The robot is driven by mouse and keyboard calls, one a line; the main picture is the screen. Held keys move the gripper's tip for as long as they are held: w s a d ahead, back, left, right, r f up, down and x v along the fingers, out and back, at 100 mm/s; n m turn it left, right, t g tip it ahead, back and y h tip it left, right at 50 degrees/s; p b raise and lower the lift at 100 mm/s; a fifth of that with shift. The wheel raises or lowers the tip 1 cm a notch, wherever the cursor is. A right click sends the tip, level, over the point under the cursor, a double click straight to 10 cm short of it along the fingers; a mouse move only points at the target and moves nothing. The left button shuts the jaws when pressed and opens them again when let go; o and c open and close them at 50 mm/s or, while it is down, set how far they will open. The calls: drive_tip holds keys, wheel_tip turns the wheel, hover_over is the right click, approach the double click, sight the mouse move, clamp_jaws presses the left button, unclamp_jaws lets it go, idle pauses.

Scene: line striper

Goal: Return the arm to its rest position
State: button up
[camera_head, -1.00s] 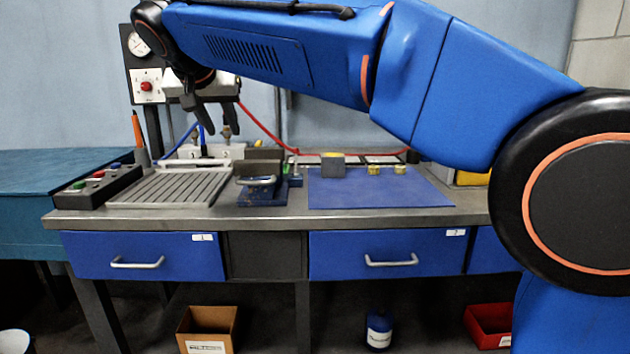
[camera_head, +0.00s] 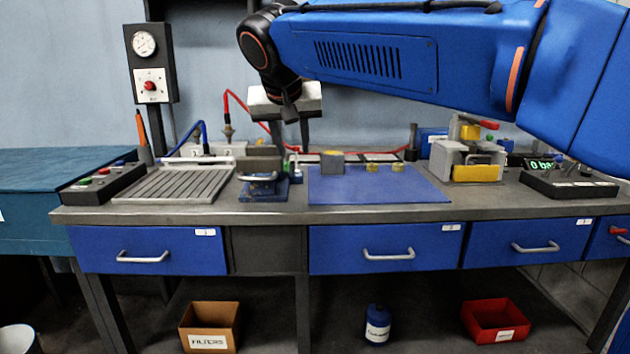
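My arm, blue with black joints, reaches in from the right across the top of the head view. My gripper (camera_head: 292,146) hangs from its end, pointing down above the back of the workbench (camera_head: 400,213). Its pale grey body has two dark fingers with a gap between them. It looks open, and I see nothing between the fingers. The fingertips appear above the blue vise (camera_head: 262,187) and the blue mat (camera_head: 380,188), apart from both.
On the bench stand a ribbed tray (camera_head: 175,185), a button box (camera_head: 103,183), a grey fixture with a yellow block (camera_head: 477,173) and a display unit (camera_head: 568,185). A red hose (camera_head: 245,103) loops behind my gripper. A gauge panel (camera_head: 150,65) stands at the back left.

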drive_tip(key=s+d+f+g, duration=0.1)
drive_tip(key=s+d+f, duration=0.3)
drive_tip(key=d, duration=0.4)
drive_tip(key=s+d+f, duration=0.4)
drive_tip(key=d+f, duration=0.1)
drive_tip(key=d, duration=0.3)
drive_tip(key=s+d+f+g, duration=0.1)
drive_tip(key=s+d+f, duration=0.3)
drive_tip(key=d, duration=0.4)
drive_tip(key=s+d+f, duration=0.5)
drive_tip(key=s+f, duration=0.4)
drive_tip(key=s+d+f+g, duration=0.1)
drive_tip(key=s+d+f, duration=0.4)
drive_tip(key=s+f, duration=0.3)
drive_tip(key=shift+s+f+m, duration=0.3)
drive_tip(key=shift+s+f, duration=0.05)
drive_tip(key=shift+f, duration=0.5)
